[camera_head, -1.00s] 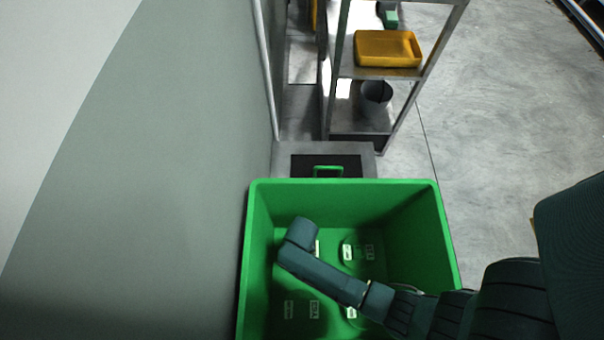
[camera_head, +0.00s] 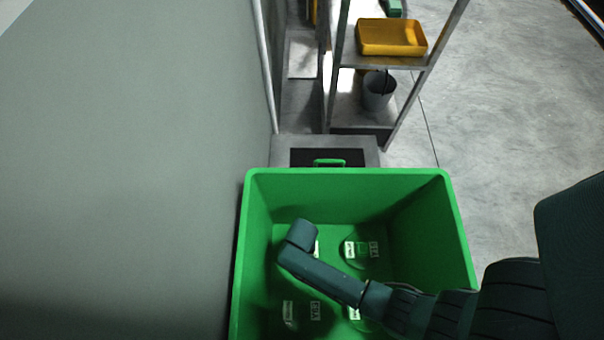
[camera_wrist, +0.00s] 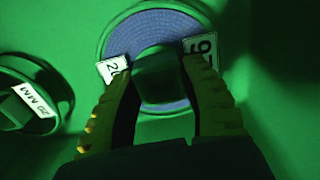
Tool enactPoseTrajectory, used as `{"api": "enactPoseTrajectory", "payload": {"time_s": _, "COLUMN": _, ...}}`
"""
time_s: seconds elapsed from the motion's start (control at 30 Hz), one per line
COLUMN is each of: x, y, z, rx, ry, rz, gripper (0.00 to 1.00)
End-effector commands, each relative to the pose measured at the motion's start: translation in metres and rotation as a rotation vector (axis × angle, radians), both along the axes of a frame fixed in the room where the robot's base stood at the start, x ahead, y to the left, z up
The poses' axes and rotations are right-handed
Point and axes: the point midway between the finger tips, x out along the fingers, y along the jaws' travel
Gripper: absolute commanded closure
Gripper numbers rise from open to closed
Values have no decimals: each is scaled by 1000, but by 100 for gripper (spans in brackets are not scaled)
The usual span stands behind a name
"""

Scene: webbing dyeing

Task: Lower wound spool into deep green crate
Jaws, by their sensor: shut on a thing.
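The deep green crate (camera_head: 432,225) stands below me in the head view, open at the top, and my arm reaches down inside it. In the wrist view, my gripper (camera_wrist: 160,80) is shut on the dark hub of a wound spool (camera_wrist: 128,38) with blue-purple webbing. White labels sit on both sides of its hub. The wrist hides the held spool almost wholly in the head view. Whether it touches the crate floor, I cannot tell.
Another labelled spool (camera_wrist: 38,97) lies to the left in the wrist view. The head view shows several labelled spools in the crate, one at its right (camera_head: 362,250). A metal shelf with a yellow tray (camera_head: 390,38) and grey bucket (camera_head: 378,92) stands behind. A grey wall (camera_head: 130,170) is at left.

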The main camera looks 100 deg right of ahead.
Motion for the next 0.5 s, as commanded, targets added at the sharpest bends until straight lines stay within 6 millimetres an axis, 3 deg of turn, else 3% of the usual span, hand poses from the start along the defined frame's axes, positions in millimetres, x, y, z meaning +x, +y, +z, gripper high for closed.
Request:
{"api": "enactPoseTrajectory", "payload": {"time_s": 0.3, "x": 1, "y": -1, "z": -1, "rx": -1, "ry": -2, "rz": 0, "gripper": 97}}
{"api": "enactPoseTrajectory", "payload": {"time_s": 0.33, "x": 1, "y": -1, "z": -1, "rx": -1, "ry": -2, "rz": 0, "gripper": 54}}
{"api": "enactPoseTrajectory", "payload": {"time_s": 0.47, "x": 1, "y": -1, "z": -1, "rx": -1, "ry": -1, "rz": 0, "gripper": 30}}
{"api": "enactPoseTrajectory", "payload": {"time_s": 0.5, "x": 1, "y": 0, "z": -1, "rx": -1, "ry": -1, "rz": 0, "gripper": 29}}
